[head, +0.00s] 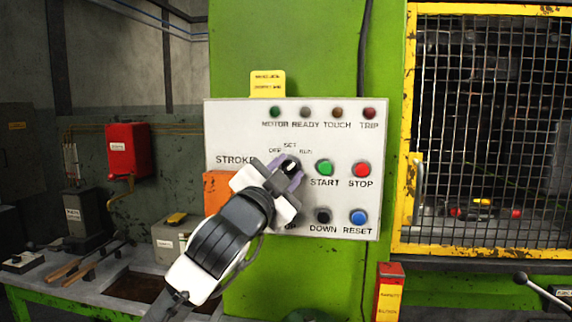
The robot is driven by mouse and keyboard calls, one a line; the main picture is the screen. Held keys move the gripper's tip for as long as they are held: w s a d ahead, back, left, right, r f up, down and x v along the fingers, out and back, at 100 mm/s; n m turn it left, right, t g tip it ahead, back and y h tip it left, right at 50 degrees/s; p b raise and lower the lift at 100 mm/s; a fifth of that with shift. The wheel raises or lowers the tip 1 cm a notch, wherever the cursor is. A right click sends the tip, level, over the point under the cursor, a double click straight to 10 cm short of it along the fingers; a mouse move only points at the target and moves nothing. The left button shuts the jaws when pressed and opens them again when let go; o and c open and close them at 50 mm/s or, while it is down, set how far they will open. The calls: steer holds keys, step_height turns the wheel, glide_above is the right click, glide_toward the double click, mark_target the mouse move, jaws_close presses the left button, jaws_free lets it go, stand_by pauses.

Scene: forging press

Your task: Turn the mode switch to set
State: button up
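The mode switch (290,167) is a dark round knob with a light mark on the white control panel (222,128). The labels OFF, SET and RUN are printed in an arc above it. The light mark looks close to upright, but it is too small to read which label it points to. My gripper (287,171) reaches up from the lower left, with one light purple finger on each side of the knob. Whether the fingers touch the knob cannot be seen. My gripper and wrist hide the panel's lower left part.
Right of the switch are a green START button (325,168), a red STOP button (361,170), a black DOWN button (323,215) and a blue RESET button (358,217). Indicator lamps line the panel's top. A yellow-framed mesh guard (480,130) stands at right, a workbench (120,290) at lower left.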

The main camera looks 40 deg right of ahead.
steer(key=shift+d, duration=0.1)
steer(key=shift+c, duration=0.4)
steer(key=c, duration=0.5)
steer(key=shift+n+b, duration=0.3)
steer(key=shift+n, duration=0.1)
steer(key=n+t+b, duration=0.1)
steer(key=n+t, duration=0.1)
steer(key=n, duration=0.1)
steer(key=shift+d+f+b, duration=0.1)
steer(key=shift+f+b, duration=0.05)
steer(key=shift+b, duration=0.2)
steer(key=n+t+y, duration=0.1)
steer(key=n+t, duration=0.1)
steer(key=n, duration=0.2)
steer(key=n+t+y+b, duration=0.1)
steer(key=n, duration=0.3)
steer(key=shift+t, duration=0.4)
steer(key=shift+n, duration=0.5)
